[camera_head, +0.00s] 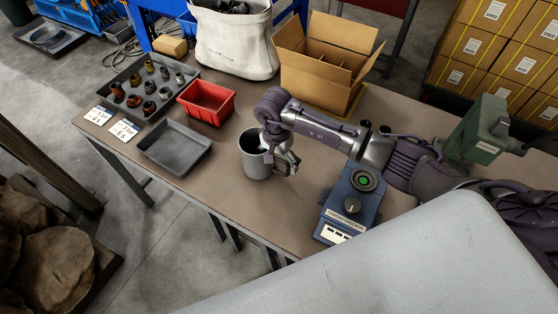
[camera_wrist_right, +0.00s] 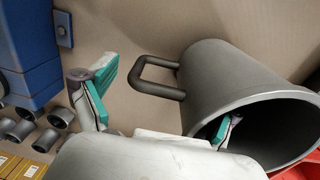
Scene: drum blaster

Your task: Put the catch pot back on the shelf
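The catch pot, a grey metal cylinder (camera_head: 256,160), stands upright on the brown table near its front edge. In the right wrist view the pot (camera_wrist_right: 215,75) shows its open mouth and its side handle (camera_wrist_right: 150,78). My right gripper (camera_head: 280,158) is at the pot's right side, by its rim. Its fingers, with teal pads, are spread wide (camera_wrist_right: 163,103). One finger is outside the pot, and the other shows at the mouth, apparently inside the rim. Contact with the wall cannot be told. My left gripper is not in view. No shelf can be clearly made out.
A red bin (camera_head: 207,102), an empty grey tray (camera_head: 174,148) and a tray of fittings (camera_head: 126,97) lie left of the pot. A blue device with a green button (camera_head: 350,205) stands right. An open cardboard box (camera_head: 320,75) and white bag (camera_head: 235,45) stand behind.

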